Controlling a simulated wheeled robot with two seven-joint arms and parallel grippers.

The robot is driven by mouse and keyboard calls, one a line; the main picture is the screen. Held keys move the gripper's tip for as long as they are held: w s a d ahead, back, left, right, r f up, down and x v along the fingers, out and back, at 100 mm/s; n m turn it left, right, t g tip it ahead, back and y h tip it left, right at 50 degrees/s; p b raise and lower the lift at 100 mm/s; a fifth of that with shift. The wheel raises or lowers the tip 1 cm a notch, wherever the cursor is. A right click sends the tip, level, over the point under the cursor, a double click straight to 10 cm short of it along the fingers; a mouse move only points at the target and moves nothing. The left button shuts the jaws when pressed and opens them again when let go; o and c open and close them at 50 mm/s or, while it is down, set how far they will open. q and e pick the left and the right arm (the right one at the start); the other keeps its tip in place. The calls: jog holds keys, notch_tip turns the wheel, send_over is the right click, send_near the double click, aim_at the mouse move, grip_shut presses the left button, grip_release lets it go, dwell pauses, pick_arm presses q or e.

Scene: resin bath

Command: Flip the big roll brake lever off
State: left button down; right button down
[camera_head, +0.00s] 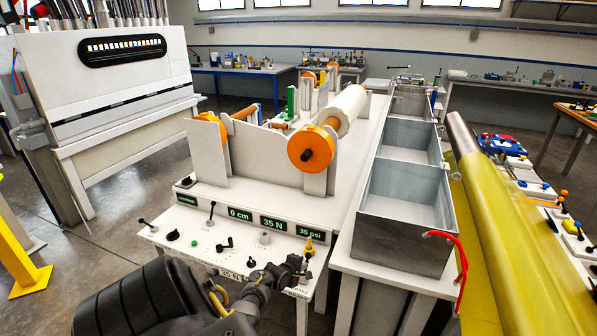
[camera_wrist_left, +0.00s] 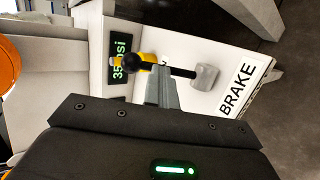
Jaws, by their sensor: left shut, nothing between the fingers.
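The brake lever has a black ball knob (camera_wrist_left: 135,62), a dark rod and a light grey base (camera_wrist_left: 205,76) beside the BRAKE label (camera_wrist_left: 243,87) in the left wrist view. My left gripper (camera_wrist_left: 160,70) is shut and empty. Its narrow grey fingers overlap the middle of the lever's rod in that view; I cannot tell whether they touch it. In the head view my left gripper (camera_head: 299,264) is over the front right corner of the white control panel (camera_head: 185,222), and the arm hides part of it. The white big roll (camera_head: 345,108) with its orange end disc (camera_head: 309,150) stands behind the panel.
A yellow knob (camera_head: 309,243) sits close to the gripper, beside the 35 psi display (camera_head: 310,233). Other small levers (camera_head: 210,212) and knobs stand on the panel. A metal bath (camera_head: 400,235) with a red hose (camera_head: 460,262) is on the right, next to a large yellow roll (camera_head: 520,230).

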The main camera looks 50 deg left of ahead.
pick_arm(q)
jog(key=p+v, duration=0.5)
jog(key=v, duration=0.9)
jog(key=shift+f, duration=0.2)
jog(key=shift+s, duration=0.1)
